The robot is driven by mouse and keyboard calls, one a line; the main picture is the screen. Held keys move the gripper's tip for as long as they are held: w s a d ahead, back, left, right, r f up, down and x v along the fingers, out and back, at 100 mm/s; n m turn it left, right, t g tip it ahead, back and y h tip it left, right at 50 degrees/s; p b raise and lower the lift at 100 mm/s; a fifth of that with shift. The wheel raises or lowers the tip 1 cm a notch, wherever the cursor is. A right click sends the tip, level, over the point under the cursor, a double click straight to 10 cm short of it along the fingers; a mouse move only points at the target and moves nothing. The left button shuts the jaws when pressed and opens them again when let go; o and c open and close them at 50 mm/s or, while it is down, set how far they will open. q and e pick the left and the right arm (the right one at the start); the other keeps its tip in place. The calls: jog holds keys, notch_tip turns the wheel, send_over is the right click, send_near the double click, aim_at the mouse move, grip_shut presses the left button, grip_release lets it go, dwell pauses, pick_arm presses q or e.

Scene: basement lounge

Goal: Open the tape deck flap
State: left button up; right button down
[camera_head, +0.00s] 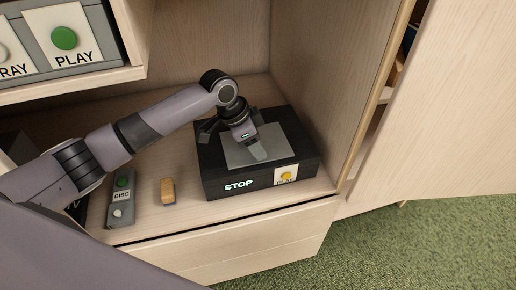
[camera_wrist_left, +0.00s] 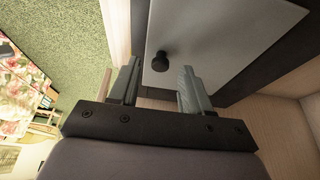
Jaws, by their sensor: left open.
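In the left wrist view the flap (camera_wrist_left: 225,35) carries a small black knob (camera_wrist_left: 160,62). My left gripper (camera_head: 233,143) is over the flap, open and empty. In the left wrist view its two fingers (camera_wrist_left: 158,80) stand on either side of the knob's line, apart from it. The knob is hidden behind my gripper in the head view. My right gripper is not in view.
A grey remote-like block (camera_head: 121,205) marked DISC and a small yellow-tan block (camera_head: 167,191) lie left of the deck. A unit with a green PLAY button (camera_head: 65,38) sits on the upper shelf. The cabinet's side wall (camera_head: 325,80) rises close on the deck's right.

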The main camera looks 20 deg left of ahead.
pick_arm(q)
jog(key=shift+x, duration=0.85)
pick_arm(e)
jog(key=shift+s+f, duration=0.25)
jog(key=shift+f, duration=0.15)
pick_arm(q)
grip_shut()
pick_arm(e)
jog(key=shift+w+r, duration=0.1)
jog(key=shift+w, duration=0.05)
pick_arm(q)
jog(key=shift+w+r, duration=0.1)
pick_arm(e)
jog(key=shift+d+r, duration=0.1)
